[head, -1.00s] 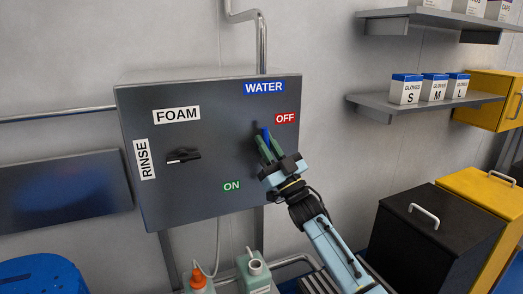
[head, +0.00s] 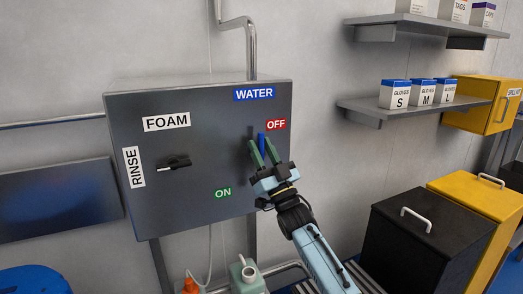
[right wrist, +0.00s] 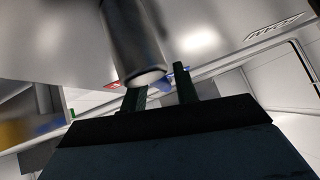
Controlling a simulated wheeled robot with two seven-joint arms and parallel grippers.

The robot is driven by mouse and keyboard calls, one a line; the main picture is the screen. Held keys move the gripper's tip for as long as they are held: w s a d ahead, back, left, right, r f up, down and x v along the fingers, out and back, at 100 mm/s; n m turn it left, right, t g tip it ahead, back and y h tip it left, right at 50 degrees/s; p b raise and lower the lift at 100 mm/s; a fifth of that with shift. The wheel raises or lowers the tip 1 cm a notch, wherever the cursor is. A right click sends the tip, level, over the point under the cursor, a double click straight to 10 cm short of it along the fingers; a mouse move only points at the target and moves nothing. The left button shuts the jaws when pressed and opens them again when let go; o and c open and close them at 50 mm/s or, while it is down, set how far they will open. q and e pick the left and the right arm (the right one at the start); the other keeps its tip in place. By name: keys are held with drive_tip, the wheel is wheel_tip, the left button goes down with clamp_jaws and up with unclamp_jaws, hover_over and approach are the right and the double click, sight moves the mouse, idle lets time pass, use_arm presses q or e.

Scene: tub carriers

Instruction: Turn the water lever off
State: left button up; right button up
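The blue water lever (head: 262,141) is on the dark control panel (head: 202,110). It stands roughly upright, just left of the red OFF label (head: 275,124) and above the green ON label (head: 223,193). My right gripper (head: 264,149) is at the lever, with its two green fingers spread on either side of it. The fingers look apart, and I cannot tell whether they touch the lever. In the right wrist view the fingers (right wrist: 160,85) are also apart, with a bit of blue between them. A grey cylinder (right wrist: 135,45) partly covers that view. My left gripper is not in view.
A black rinse/foam knob (head: 175,162) is on the panel's left. Bottles (head: 248,276) stand below the panel. A black bin (head: 425,240) and a yellow bin (head: 485,207) are at the right. A shelf (head: 400,106) holds glove boxes.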

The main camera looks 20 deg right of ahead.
drive_tip(key=shift+o, duration=0.4)
drive_tip(key=b+v, duration=0.1)
drive_tip(key=v, duration=1.2)
drive_tip(key=shift+f, duration=0.15)
drive_tip(key=shift+s, duration=0.1)
wheel_tip(320, 180, down, 24)
drive_tip(key=m+g+h, duration=0.2)
drive_tip(key=g+h, duration=0.2)
drive_tip(key=g, duration=0.3)
drive_tip(key=s+a+f+g, duration=0.1)
drive_tip(key=s+f+g, duration=0.25)
drive_tip(key=f, duration=0.55)
drive_tip(key=s+f+g, duration=0.2)
drive_tip(key=s+f, duration=0.3)
drive_tip(key=f, duration=0.3)
drive_tip(key=s+f+g, duration=0.3)
drive_tip(key=s+f, duration=0.6)
drive_tip(key=f, duration=0.1)
drive_tip(key=s+f+g, duration=0.3)
drive_tip(key=s+f, duration=0.1)
drive_tip(key=s, duration=0.7)
drive_tip(key=s+a+f+n+g+h, duration=0.1)
drive_tip(key=s+f+g, duration=0.2)
drive_tip(key=s, duration=0.8)
drive_tip(key=s+a+f+n+g, duration=0.1)
drive_tip(key=s+f+g, duration=0.3)
drive_tip(key=s+f, duration=0.3)
drive_tip(key=s, duration=0.4)
drive_tip(key=shift+s+h, duration=0.25)
drive_tip(key=shift+h, duration=0.05)
